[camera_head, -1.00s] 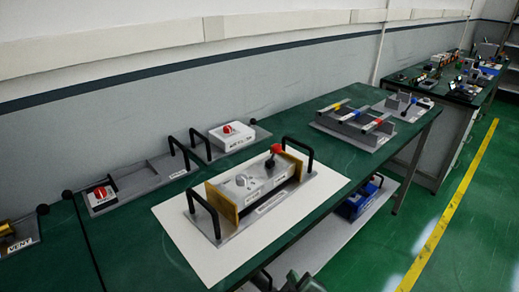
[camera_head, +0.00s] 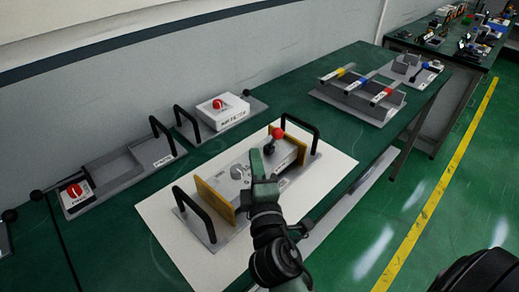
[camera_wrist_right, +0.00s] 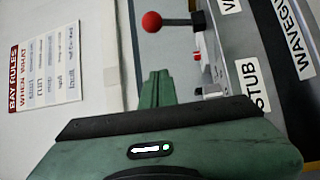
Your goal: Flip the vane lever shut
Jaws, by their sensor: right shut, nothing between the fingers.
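The lever has a red ball knob (camera_head: 277,133) on a dark shaft and stands at the right end of a grey unit between yellow end plates (camera_head: 220,203). In the right wrist view the red ball (camera_wrist_right: 152,22) shows ahead of the fingers, its shaft running right to a dark block. My right gripper (camera_head: 257,158) is shut and empty over the unit, left of and nearer than the lever. Its closed green fingers (camera_wrist_right: 157,84) also show in the wrist view, apart from the knob. The gripper hides part of the unit. My left gripper is out of view.
Black handles stand at both ends of the unit, the left one (camera_head: 197,215) and the right one (camera_head: 302,136). The unit sits on a white mat (camera_head: 165,220) on the green table. A white box with a red knob (camera_head: 222,112) stands behind. The aisle floor at right is clear.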

